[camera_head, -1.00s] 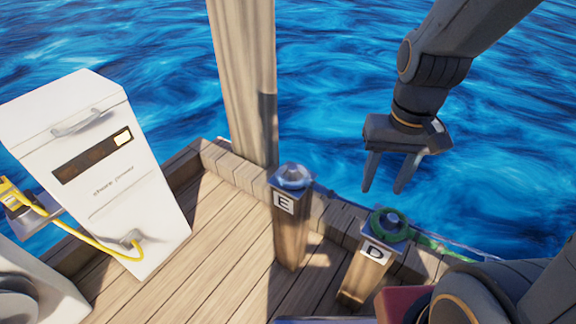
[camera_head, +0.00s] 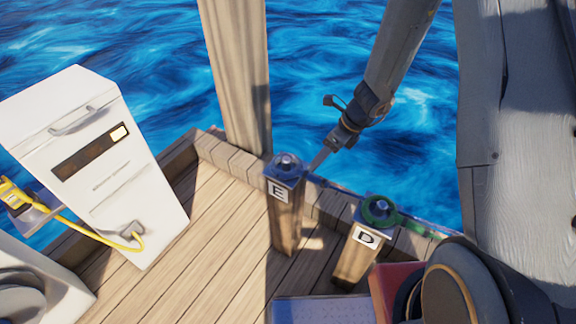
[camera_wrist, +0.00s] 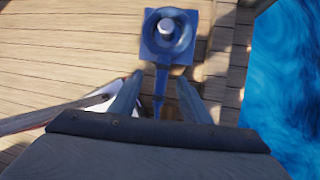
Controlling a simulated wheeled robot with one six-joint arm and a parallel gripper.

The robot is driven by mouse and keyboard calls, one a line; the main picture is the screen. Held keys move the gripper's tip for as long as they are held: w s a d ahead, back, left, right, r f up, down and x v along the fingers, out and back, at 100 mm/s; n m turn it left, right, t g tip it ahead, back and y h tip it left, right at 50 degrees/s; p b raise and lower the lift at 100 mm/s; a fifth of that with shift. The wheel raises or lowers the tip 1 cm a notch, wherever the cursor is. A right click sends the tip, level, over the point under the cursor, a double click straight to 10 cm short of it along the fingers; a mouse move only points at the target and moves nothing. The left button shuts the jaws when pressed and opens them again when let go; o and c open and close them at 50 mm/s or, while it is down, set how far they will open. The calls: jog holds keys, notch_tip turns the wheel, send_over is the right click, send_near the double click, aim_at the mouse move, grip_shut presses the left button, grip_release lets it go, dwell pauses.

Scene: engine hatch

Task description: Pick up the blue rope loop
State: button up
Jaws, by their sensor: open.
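The blue rope loop (camera_head: 286,165) lies around the knob on top of the wooden post marked E (camera_head: 284,215). In the wrist view the loop (camera_wrist: 167,35) shows as a blue ring around a pale knob on a square cap, ahead of the fingertips. A narrow blue strip runs from the cap back between the fingers; I cannot tell if it is rope. My gripper (camera_head: 322,158) is just right of post E's top in the head view, seen edge-on. The wrist view shows my gripper (camera_wrist: 159,93) open, its fingers apart and not touching the loop.
A post marked D (camera_head: 358,255) with a green loop (camera_head: 380,210) stands to the right. A tall wooden pillar (camera_head: 238,80) rises behind post E. A white cabinet (camera_head: 95,165) with a yellow cable stands at left. Water lies beyond the deck edge.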

aim_at(307, 172)
jog(key=shift+w+p+x, duration=0.15)
jog(key=shift+p+x, duration=0.1)
jog(key=shift+x, duration=1.65)
jog(key=shift+w+p+x, duration=0.15)
jog(key=shift+p+x, duration=0.05)
jog(key=shift+x, duration=1.65)
jog(key=shift+d, duration=0.15)
jog(key=shift+c, duration=0.4)
grip_shut()
